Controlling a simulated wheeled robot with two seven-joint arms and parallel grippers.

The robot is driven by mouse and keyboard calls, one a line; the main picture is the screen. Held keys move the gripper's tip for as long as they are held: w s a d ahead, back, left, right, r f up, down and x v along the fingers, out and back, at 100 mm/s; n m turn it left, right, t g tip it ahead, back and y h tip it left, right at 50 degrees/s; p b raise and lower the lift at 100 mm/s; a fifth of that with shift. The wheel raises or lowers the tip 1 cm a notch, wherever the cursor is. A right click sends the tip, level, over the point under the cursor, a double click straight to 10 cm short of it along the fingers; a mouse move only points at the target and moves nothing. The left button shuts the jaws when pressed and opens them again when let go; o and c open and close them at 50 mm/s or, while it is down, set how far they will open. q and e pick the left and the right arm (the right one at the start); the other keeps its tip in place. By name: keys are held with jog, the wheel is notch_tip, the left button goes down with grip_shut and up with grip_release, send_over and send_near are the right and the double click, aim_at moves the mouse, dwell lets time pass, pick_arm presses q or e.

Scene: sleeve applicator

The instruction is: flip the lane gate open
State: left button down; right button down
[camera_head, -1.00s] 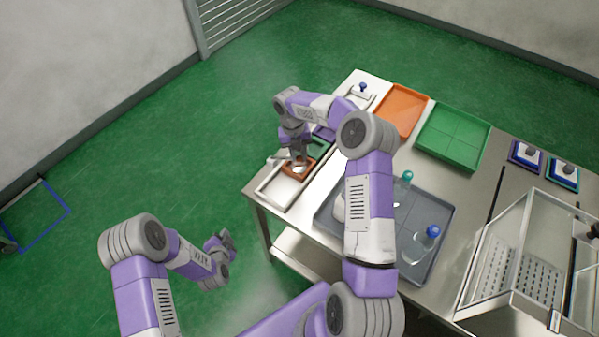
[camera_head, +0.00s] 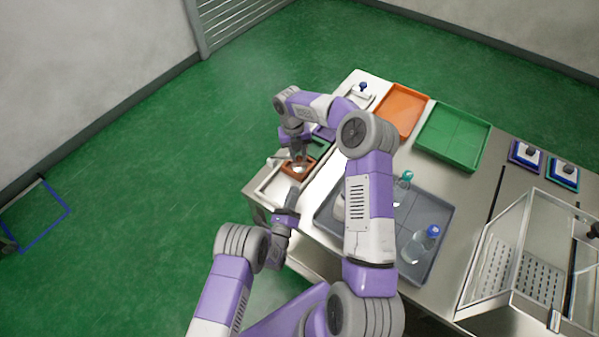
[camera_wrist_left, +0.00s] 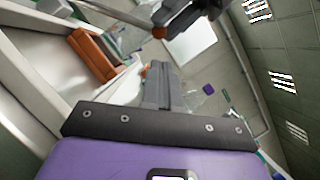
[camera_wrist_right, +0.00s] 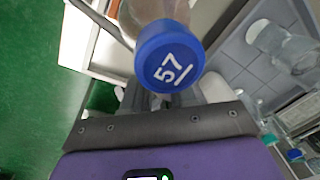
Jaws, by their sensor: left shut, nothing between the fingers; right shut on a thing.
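My left gripper (camera_head: 292,197) is shut and empty at the near end of the pale lane tray (camera_head: 262,186); its closed fingers show in the left wrist view (camera_wrist_left: 158,85). My right gripper (camera_head: 298,150) is shut on a bottle over the brown frame (camera_head: 303,177). In the left wrist view, a brown block (camera_wrist_left: 93,55) stands in the tray, left of the left fingers. I cannot clearly make out which part is the lane gate.
A grey tray (camera_head: 328,218) with clear bottles lies right of the lane, partly behind my right arm. Orange (camera_head: 402,112) and green (camera_head: 455,137) trays lie farther back. A clear-walled box (camera_head: 520,260) stands at right. My two arms are close together.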

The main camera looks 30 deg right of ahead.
pick_arm(q)
jog(key=x, duration=0.7)
jog(key=shift+w+d+r, duration=0.1)
jog(key=shift+w+d, duration=0.15)
jog(key=shift+w, duration=0.05)
pick_arm(e)
jog(key=shift+a+f, duration=0.1)
jog(key=shift+a, duration=0.15)
